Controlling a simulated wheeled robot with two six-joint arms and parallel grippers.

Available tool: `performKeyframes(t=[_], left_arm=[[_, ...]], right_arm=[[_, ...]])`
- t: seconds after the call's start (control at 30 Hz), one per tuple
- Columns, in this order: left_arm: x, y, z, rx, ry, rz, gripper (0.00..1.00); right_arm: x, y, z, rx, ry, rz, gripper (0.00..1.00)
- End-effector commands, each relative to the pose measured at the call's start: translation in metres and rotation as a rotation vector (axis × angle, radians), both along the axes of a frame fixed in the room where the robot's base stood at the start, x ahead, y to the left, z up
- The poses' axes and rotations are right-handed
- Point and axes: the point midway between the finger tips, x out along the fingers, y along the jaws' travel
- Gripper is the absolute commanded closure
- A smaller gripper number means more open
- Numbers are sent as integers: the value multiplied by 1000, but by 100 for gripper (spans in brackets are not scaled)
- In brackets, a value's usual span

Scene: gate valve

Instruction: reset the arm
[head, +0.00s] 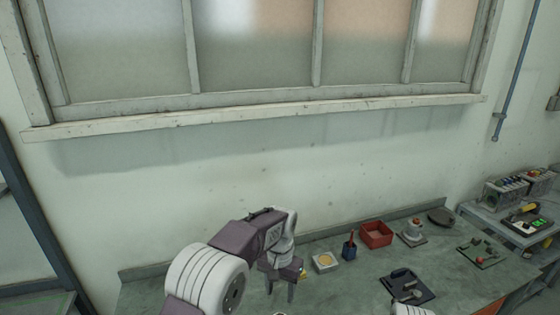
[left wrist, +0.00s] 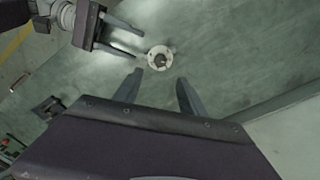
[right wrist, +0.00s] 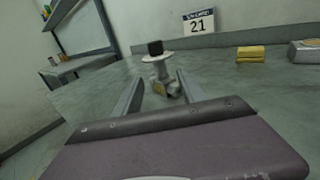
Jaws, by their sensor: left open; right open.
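The gate valve (right wrist: 161,70) stands upright on the bench in the right wrist view. It has a pale round flange and a dark square top. In the left wrist view I see the valve (left wrist: 160,58) from above, as a round flange with a dark centre. My left gripper (left wrist: 159,92) is open and empty, with the valve beyond its fingertips. It also shows in the head view (head: 281,287). My right gripper (right wrist: 158,90) is open; the valve stands beyond its fingertips. The left wrist view shows the right gripper (left wrist: 126,38) beside the valve. The head view does not show the valve clearly.
The green bench (head: 350,290) runs along the wall. A yellow block (right wrist: 250,54) lies at the back.

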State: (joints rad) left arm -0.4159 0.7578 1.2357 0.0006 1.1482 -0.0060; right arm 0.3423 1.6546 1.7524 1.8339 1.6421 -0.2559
Motion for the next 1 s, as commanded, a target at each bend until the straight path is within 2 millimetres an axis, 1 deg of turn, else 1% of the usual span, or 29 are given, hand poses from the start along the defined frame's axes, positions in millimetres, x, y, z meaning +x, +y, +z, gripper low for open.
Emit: performKeyframes(t=[0.07,0.13,0.17,0.23,0.27,0.33,0.37,0.4,0.43,0.47,0.5,0.53,0.57,0.6,0.63,0.7,0.8,0.9,1.0], left_arm=[[0,0,0,0,0,1,52],[-2,4,-1,0,-1,8,52],[-2,8,-1,-3,-3,16,52],[-8,22,-4,-6,-7,42,52],[-12,30,-5,-8,-10,57,52],[-23,50,-10,-13,-17,99,52],[-30,60,-12,-16,-23,119,52],[-39,73,-15,-19,-29,146,52],[-46,82,-18,-22,-33,167,52],[-54,91,-20,-25,-38,187,52],[-66,102,-24,-28,-45,214,52],[-75,111,-27,-30,-50,234,52],[-85,119,-30,-31,-55,254,52],[-98,129,-35,-34,-61,282,52],[-109,137,-39,-35,-65,301,52],[-133,151,-47,-37,-76,344,52],[-164,166,-58,-39,-89,395,52],[-185,175,-65,-39,-97,428,52],[-196,178,-68,-40,-102,444,52]], right_arm=[[-1,0,0,-1,-1,3,52],[-3,5,5,-12,-4,41,52],[-5,10,10,-22,-8,79,52],[-18,25,24,-71,-19,215,52],[-27,32,32,-103,-27,293,52],[-56,46,48,-209,-52,501,52],[-72,48,54,-268,-69,597,52],[-94,48,60,-356,-95,722,52],[-110,45,63,-426,-118,813,52],[-125,39,66,-502,-145,898,52],[-143,28,68,-610,-188,1006,52],[-154,18,69,-695,-222,1081,52],[-163,7,70,-783,-263,1153,52],[-172,-10,71,-907,-324,1238,52],[-176,-24,72,-999,-374,1296,52],[-178,-53,77,-1211,-497,1403,52],[-168,-84,88,-1469,-673,1492,52],[-156,-99,100,-1640,-810,1527,52],[-149,-105,107,-1721,-882,1539,52]])
